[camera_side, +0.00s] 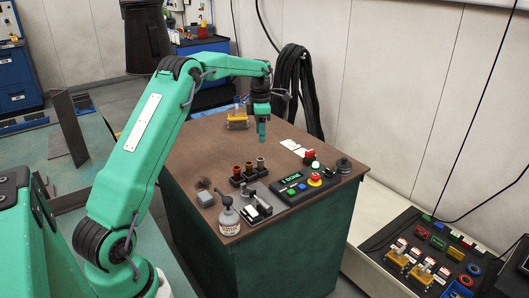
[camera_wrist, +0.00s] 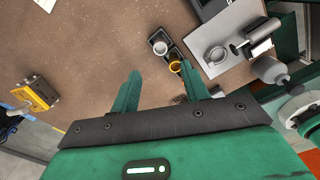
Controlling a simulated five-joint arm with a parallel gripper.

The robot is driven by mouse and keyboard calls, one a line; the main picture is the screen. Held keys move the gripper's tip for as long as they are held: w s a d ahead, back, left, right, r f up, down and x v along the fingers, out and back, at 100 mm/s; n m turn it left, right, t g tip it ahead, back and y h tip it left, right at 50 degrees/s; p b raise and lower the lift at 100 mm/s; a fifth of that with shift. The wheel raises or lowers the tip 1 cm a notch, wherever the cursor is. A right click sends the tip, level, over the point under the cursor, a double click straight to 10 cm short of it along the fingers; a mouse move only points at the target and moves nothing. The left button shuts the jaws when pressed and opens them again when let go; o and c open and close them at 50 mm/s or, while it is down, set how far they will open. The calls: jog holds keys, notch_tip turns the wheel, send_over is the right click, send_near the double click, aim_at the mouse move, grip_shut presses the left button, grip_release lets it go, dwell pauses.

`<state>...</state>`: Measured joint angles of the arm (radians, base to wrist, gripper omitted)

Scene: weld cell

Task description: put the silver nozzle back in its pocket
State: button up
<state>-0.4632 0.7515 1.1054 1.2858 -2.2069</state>
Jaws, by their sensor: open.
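A pale, silver-looking nozzle (camera_side: 260,162) stands at the right end of a small black rack (camera_side: 235,183). It also shows in the wrist view (camera_wrist: 160,47), at the rack's upper end; I cannot tell how deep it sits. A brass-coloured nozzle (camera_wrist: 175,66) stands beside it, and a reddish nozzle (camera_side: 237,171) is at the rack's left end in the side view. My gripper (camera_side: 262,137) is above the table, behind the rack, pointing down. In the wrist view my gripper (camera_wrist: 161,78) has its fingers apart with nothing between them. My right finger hides part of the rack.
A metal plate (camera_side: 250,215) with a grey tool lies in front of the rack, beside a white bottle (camera_side: 229,221). A control box (camera_side: 291,189) with a red button stands at right. A yellow fixture (camera_side: 237,122) sits at the back. The table's middle is clear.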

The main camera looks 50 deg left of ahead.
jog(key=shift+r, duration=0.15)
dwell(0.5)
jog(key=s+d+r+m+t, duration=0.3)
jog(key=s+d+r+m, duration=0.95)
jog(key=d+m, duration=0.35)
jog(key=s+d+f+m+t, duration=0.1)
jog(key=s+d+m, duration=0.4)
jog(key=s+m, duration=0.2)
jog(key=s+d+f+m+t, duration=0.1)
jog(key=s+d+m, duration=0.4)
jog(key=s, duration=0.5)
jog(key=shift+s+d+f+m+t, duration=0.15)
jog(key=shift+s+f+m+t, duration=0.25)
jog(key=shift+m, duration=0.9)
